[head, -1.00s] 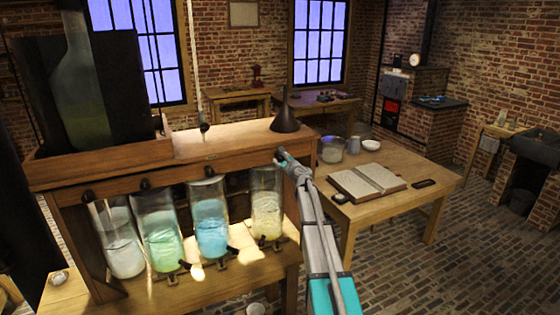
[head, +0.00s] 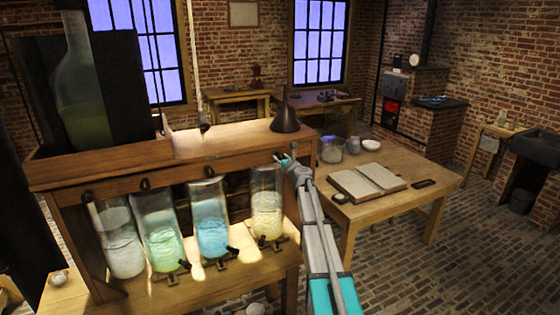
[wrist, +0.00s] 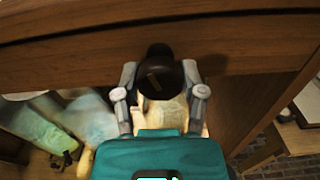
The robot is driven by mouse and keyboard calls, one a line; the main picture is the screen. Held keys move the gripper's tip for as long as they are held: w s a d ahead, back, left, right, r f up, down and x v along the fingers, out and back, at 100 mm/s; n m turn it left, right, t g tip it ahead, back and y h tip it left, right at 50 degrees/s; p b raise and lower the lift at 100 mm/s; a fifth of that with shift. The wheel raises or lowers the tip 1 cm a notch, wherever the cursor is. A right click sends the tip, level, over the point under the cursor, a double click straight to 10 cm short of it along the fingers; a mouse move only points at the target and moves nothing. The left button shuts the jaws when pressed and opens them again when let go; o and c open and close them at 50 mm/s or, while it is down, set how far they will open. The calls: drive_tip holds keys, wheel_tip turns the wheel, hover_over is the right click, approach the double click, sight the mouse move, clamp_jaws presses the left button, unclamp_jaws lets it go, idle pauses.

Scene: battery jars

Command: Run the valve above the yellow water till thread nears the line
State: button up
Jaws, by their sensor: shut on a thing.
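The jar of yellow water (head: 266,215) is the rightmost of the glass jars on the wooden stand. It is partly filled with pale yellow, cloudy liquid. I cannot make out a line or thread on it. The valve above it is a dark round knob (wrist: 157,82) with a pale mark, at the edge of the wooden shelf in the wrist view. My gripper (wrist: 160,95) has a finger on each side of this knob and is shut on it. In the head view my gripper (head: 286,160) reaches the shelf's right end and hides the knob.
Jars of white (head: 121,240), green (head: 160,235) and blue water (head: 211,225) stand to the left, with small taps at their feet. A funnel (head: 285,120) stands on the shelf. A table with an open book (head: 366,182) is at right.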

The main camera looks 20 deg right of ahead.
drive_tip(key=shift+m, duration=2)
drive_tip(key=o, duration=1.3)
drive_tip(key=s, duration=0.5)
drive_tip(key=shift+d, duration=0.1)
